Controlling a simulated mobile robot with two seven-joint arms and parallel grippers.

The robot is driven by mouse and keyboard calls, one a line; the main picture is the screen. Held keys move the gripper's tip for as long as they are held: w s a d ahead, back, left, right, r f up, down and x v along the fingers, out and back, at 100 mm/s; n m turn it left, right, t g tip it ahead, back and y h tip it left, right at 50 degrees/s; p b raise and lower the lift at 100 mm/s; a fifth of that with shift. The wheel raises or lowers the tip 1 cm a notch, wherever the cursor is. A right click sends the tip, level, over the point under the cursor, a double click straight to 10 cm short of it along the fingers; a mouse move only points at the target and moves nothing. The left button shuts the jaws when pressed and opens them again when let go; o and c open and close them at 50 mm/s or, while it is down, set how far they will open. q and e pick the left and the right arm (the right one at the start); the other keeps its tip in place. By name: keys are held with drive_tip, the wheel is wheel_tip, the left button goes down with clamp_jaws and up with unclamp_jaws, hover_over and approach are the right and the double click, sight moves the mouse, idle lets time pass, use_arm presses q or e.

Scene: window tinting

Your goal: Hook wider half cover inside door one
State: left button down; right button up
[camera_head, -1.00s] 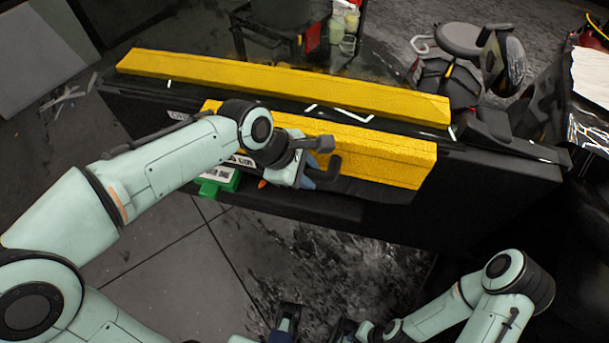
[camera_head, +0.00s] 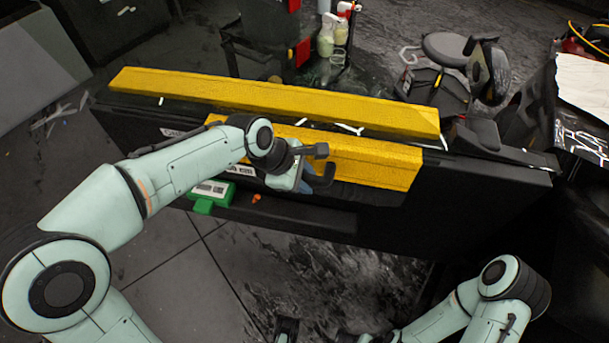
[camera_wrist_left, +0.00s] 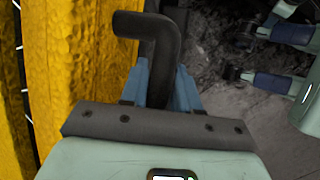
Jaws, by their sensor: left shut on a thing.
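A yellow padded cover piece (camera_head: 375,165) lies along the near, inner side of the black door (camera_head: 480,205). A longer yellow piece (camera_head: 270,97) runs along the door's far side, with a narrow gap between them. I cannot tell which is the wider half. My left gripper (camera_head: 310,176) is at the near piece's front face, shut on a dark bent handle (camera_head: 325,178). In the left wrist view its blue fingers (camera_wrist_left: 163,88) clasp the handle (camera_wrist_left: 150,28) beside the yellow surface (camera_wrist_left: 85,60). The handle's attachment is hidden. My right gripper (camera_head: 317,332) is low, fingers apart and empty.
A green box (camera_head: 203,206) with a label sits by the door's near side, left of my left gripper. A stool (camera_head: 447,48), bottles (camera_head: 326,38) and a paper-topped surface (camera_head: 590,80) stand beyond. The floor in front is clear.

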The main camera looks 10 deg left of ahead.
idle(0.3)
use_arm(q)
drive_tip(key=c, duration=0.8)
unclamp_jaws()
drive_tip(key=shift+o, duration=0.2)
drive_tip(key=shift+f, duration=0.1)
drive_tip(key=p+v, duration=0.2)
drive_tip(key=v, duration=1.1)
drive_tip(key=shift+a+r, duration=0.15)
drive_tip(key=shift+r, duration=0.05)
